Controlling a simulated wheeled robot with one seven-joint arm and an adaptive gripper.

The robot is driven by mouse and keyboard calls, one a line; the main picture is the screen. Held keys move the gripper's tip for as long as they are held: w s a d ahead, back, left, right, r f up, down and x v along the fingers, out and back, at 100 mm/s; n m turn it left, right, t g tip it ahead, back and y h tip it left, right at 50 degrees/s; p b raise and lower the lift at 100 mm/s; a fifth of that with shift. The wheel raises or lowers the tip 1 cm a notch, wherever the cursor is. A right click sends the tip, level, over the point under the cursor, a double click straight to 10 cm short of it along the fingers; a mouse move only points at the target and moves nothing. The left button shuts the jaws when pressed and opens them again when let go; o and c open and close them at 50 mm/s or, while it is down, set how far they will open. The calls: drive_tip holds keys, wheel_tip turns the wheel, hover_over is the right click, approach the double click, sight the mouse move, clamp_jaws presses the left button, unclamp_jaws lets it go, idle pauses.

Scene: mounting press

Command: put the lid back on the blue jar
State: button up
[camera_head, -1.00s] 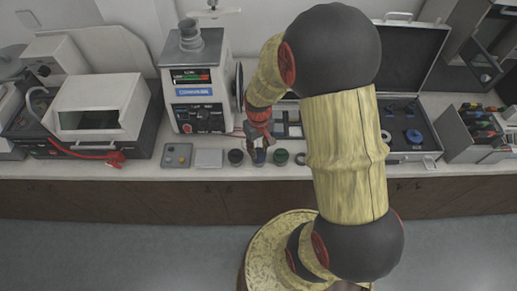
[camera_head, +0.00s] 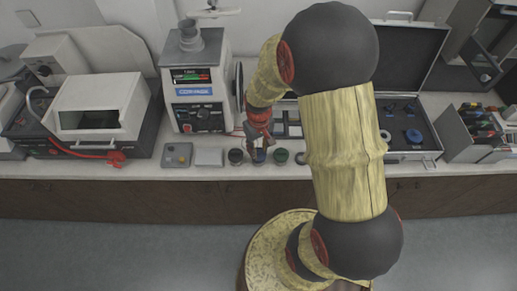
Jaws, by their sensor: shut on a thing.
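The blue jar (camera_head: 259,158) stands near the front edge of the counter, in a row of small jars. Only a little of its blue shows below my gripper. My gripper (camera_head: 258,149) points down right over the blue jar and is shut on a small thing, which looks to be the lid. The fingers hide most of the lid, and it is too small to tell whether it touches the jar's rim.
A dark jar (camera_head: 235,156) stands close on the left and a green jar (camera_head: 281,156) close on the right. A small round item (camera_head: 300,157) lies beside my arm. The press (camera_head: 197,95) stands behind. An open case (camera_head: 408,135) is at the right.

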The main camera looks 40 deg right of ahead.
drive_tip(key=o, duration=0.7)
drive_tip(key=o, duration=0.4)
drive_tip(key=shift+o, duration=1)
drive_tip(key=shift+r, duration=0.15)
drive_tip(key=shift+r+p, duration=2.65)
drive_tip(key=shift+r, duration=0.75)
drive_tip(key=shift+c, duration=1.4)
drive_tip(key=c, duration=1.5)
